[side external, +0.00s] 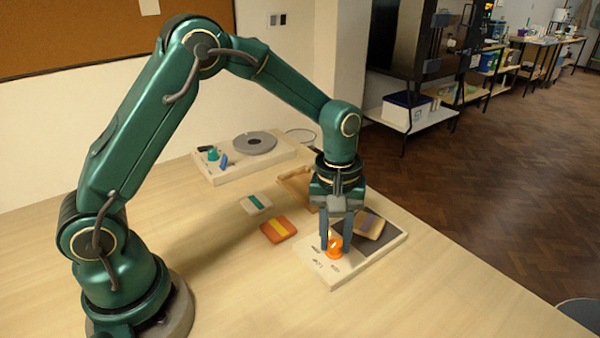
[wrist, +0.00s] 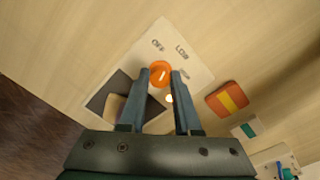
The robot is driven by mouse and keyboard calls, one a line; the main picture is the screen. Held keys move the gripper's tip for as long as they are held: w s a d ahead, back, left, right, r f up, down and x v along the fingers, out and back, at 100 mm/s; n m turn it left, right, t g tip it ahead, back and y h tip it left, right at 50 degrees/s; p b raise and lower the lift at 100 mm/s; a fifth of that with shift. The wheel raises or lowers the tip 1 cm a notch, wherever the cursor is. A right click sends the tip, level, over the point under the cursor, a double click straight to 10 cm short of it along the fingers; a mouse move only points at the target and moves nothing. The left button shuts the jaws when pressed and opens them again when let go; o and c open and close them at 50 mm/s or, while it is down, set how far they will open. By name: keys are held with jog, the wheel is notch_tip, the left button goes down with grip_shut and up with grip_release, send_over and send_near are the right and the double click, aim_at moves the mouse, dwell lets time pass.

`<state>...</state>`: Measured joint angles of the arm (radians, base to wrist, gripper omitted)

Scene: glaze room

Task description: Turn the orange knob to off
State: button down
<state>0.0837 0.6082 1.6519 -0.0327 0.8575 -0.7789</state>
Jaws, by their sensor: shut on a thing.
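The orange knob (side external: 334,252) stands on a pale control panel (side external: 318,272) at the table's right side. It also shows in the wrist view (wrist: 160,73), with a short white mark on top that slants up and right, roughly toward the LOW label (wrist: 182,51). The OFF label (wrist: 158,46) is printed above the knob there. A third label right of the knob is partly hidden by a finger. My gripper (side external: 336,241) points down and is shut on the knob, one finger on each side.
A dark plate (wrist: 98,104) on the same panel bears a tan block (side external: 370,224). An orange tile with a yellow stripe (side external: 278,229) and a white tile with a green stripe (side external: 256,204) lie left of it. Another panel with a grey disc (side external: 255,143) stands behind. The front table is clear.

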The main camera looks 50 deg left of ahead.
aim_at(335, 243)
jog(key=n, duration=0.4)
jog(key=shift+r+n, duration=0.1)
jog(key=shift+n, duration=1.8)
jog(key=c, duration=0.6)
grip_release()
jog(key=shift+r, duration=2.5)
